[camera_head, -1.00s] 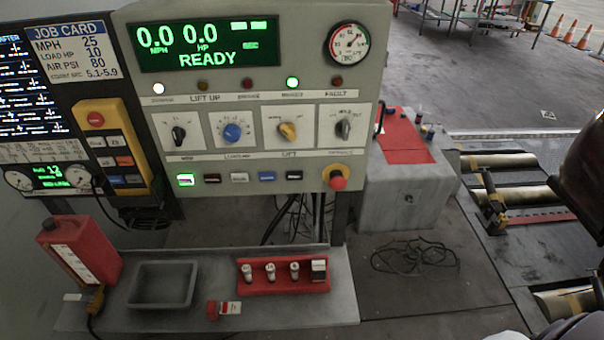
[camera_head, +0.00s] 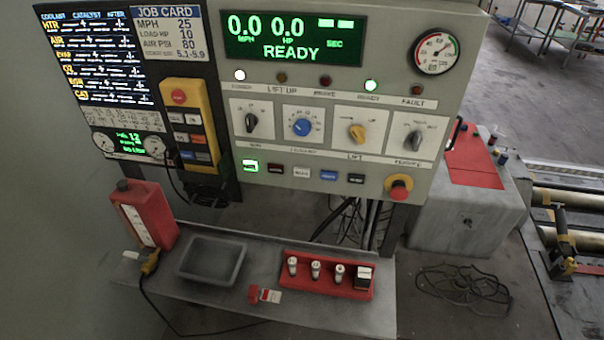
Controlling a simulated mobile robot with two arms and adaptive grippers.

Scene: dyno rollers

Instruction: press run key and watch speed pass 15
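The control panel (camera_head: 290,88) stands ahead of me. Its green display (camera_head: 293,38) reads 0.0 MPH, 0.0 HP and READY. The run key (camera_head: 250,166) looks to be the green lit key at the left of the lower key row; its label is too small to be sure. Dark red, white, blue and black keys sit to its right. The white lamp at the left and the green lamp (camera_head: 371,86) marked READY are lit. Neither of my grippers shows in the view.
A job card (camera_head: 167,30) and a yellow pendant (camera_head: 187,125) are left of the panel. The shelf below holds a red bottle (camera_head: 145,213), a grey tray (camera_head: 212,260) and a red rack (camera_head: 327,274). A red emergency knob (camera_head: 398,188) sticks out at lower right. Rollers (camera_head: 585,199) lie far right.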

